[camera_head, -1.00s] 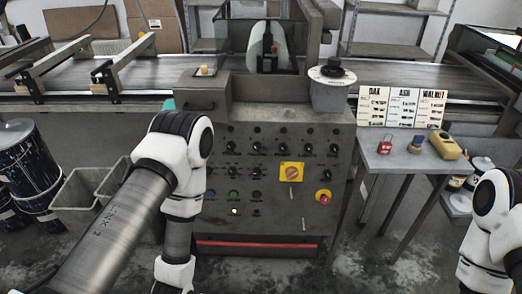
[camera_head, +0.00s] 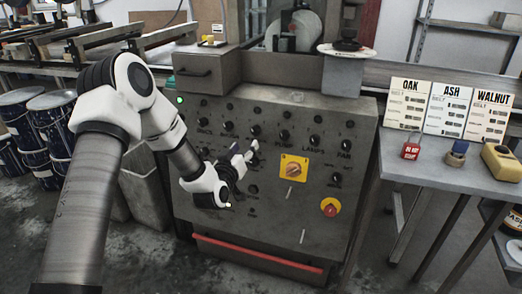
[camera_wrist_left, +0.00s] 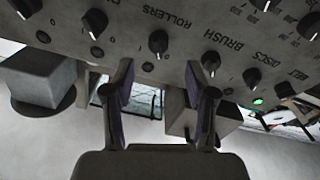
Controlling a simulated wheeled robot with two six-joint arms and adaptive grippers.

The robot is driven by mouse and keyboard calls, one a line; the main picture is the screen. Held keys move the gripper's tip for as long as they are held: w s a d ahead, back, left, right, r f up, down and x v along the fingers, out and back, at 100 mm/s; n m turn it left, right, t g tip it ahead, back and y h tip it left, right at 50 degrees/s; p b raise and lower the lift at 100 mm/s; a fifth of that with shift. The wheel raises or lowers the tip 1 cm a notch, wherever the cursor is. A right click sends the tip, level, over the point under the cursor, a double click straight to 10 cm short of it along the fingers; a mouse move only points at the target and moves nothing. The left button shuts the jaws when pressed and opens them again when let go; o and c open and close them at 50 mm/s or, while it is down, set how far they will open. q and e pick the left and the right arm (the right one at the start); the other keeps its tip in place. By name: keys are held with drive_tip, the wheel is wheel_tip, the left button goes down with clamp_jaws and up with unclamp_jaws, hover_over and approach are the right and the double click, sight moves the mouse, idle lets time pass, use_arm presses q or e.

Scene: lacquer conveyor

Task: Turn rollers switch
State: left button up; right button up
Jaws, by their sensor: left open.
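The rollers switch is a black rotary knob (camera_head: 256,131) in the upper knob row of the grey control panel (camera_head: 262,215). My left gripper (camera_head: 245,151) is open at the panel, just below that knob, and hides its label. In the left wrist view, which is upside down, the ROLLERS label shows beside the knob (camera_wrist_left: 158,42). The knob lies just past the tips, between the two open fingers (camera_wrist_left: 158,72). Nothing is between the fingers; contact with the knob cannot be told. My right gripper is out of view.
Neighbouring knobs sit close by: the brush knob (camera_head: 229,125) and pump knob (camera_head: 285,135). A yellow-plated switch (camera_head: 293,168) and red emergency button (camera_head: 330,207) are lower right. A green lamp (camera_head: 180,100) is lit.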

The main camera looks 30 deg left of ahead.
sight(253, 134)
use_arm(q)
drive_tip(key=x, duration=0.8)
drive_tip(key=shift+r+b, duration=0.15)
drive_tip(key=shift+b, duration=0.2)
drive_tip(key=shift+s, duration=0.1)
clamp_jaws()
